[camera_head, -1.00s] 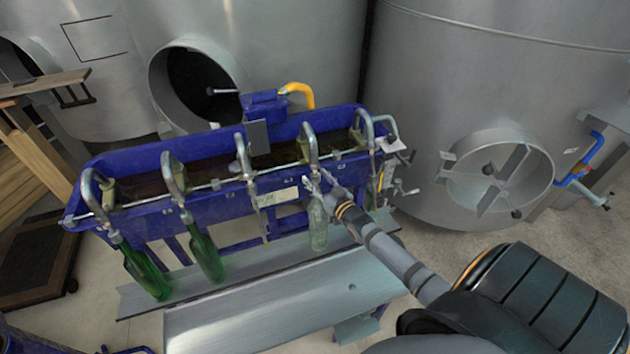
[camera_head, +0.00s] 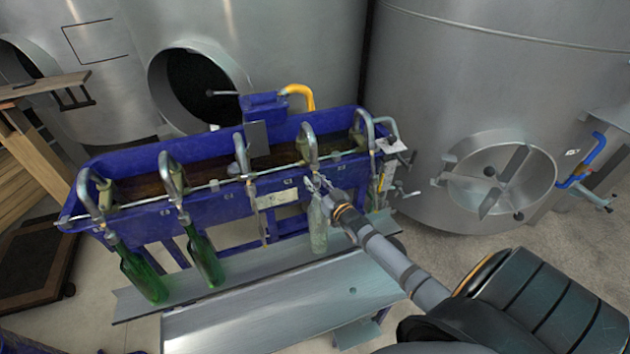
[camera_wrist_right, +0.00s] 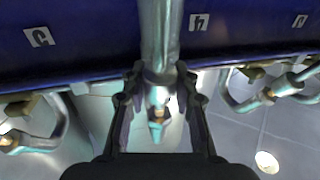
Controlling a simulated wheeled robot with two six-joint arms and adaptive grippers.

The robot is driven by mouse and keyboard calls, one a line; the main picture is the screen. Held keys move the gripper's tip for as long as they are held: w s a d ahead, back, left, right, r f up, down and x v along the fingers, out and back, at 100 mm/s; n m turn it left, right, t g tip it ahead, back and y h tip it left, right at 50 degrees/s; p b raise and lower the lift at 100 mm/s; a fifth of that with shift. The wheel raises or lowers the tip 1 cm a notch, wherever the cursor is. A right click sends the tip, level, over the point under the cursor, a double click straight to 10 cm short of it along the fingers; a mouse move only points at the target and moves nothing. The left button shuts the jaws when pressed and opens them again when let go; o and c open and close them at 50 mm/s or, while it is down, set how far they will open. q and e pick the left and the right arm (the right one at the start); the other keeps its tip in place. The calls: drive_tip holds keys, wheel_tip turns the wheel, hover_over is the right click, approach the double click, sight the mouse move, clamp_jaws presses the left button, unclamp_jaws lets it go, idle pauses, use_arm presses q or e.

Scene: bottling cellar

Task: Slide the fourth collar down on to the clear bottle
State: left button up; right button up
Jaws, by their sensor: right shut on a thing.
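The clear bottle (camera_head: 318,230) hangs upright under the fourth spout (camera_head: 309,142) of the blue filler (camera_head: 150,222). My right gripper (camera_head: 322,187) reaches in from the right at the bottle's top. In the right wrist view its two dark fingers (camera_wrist_right: 158,84) are on either side of the metal collar (camera_wrist_right: 158,76) on the spout, shut on it. The bottle's mouth is mostly hidden by the gripper in the head view, so I cannot tell how far the collar overlaps it. My left gripper is not in view.
Two green bottles (camera_head: 143,272) (camera_head: 205,258) hang under the spouts at the left. The third spout (camera_head: 242,157) has no bottle. A grey metal shelf (camera_head: 265,310) runs below. Big steel tanks (camera_head: 480,90) stand behind.

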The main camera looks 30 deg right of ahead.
drive_tip(key=shift+s+f, duration=0.1)
drive_tip(key=shift+f, duration=0.5)
drive_tip(key=shift+r, duration=0.15)
drive_tip(key=o, duration=0.7)
drive_tip(key=s, duration=1.2)
drive_tip(key=shift+a, duration=0.15)
